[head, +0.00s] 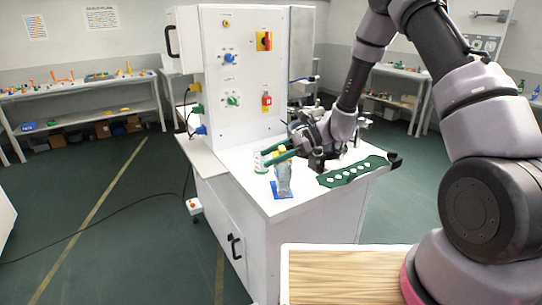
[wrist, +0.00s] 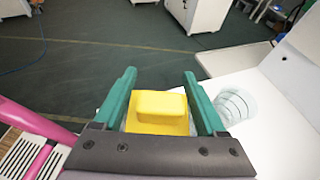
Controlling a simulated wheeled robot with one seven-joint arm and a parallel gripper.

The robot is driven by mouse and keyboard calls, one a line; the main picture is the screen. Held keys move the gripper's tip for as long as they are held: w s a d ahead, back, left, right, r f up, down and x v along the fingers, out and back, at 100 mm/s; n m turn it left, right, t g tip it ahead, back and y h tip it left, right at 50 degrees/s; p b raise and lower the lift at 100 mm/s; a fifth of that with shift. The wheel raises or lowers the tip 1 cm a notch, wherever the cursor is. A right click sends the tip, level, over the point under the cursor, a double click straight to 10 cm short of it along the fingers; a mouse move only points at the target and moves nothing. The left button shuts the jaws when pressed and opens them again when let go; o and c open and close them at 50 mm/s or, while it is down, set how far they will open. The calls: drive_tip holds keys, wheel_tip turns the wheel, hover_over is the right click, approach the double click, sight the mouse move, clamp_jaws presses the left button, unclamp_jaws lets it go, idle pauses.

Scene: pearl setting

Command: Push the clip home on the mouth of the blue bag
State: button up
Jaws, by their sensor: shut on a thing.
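The yellow clip (head: 284,156) is at the top of the blue bag (head: 284,181) in the head view. The bag stands upright on the white worktop, pale and see-through with a bright blue base. My gripper (head: 268,156), with green fingers, is shut on the clip, which also shows between the fingers in the wrist view (wrist: 160,104). The clip hides the bag's mouth in the wrist view, and I cannot tell how far down it sits.
A clear ringed jar (wrist: 237,104) stands close to the right finger; it also shows in the head view (head: 260,162). A white cabinet (head: 238,75) with knobs rises behind.

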idle(0.4)
drive_tip(key=o, duration=0.7)
wheel_tip(320, 180, up, 7)
drive_tip(key=shift+r, duration=0.2)
idle(0.6)
drive_tip(key=s+d+r, duration=0.1)
drive_tip(key=s, duration=0.2)
drive_tip(key=s+d+r, duration=0.1)
drive_tip(key=s, duration=0.3)
drive_tip(key=s+d+r, duration=0.1)
drive_tip(key=s+d, duration=0.1)
drive_tip(key=s, duration=0.2)
drive_tip(key=shift+s, duration=0.2)
idle(0.4)
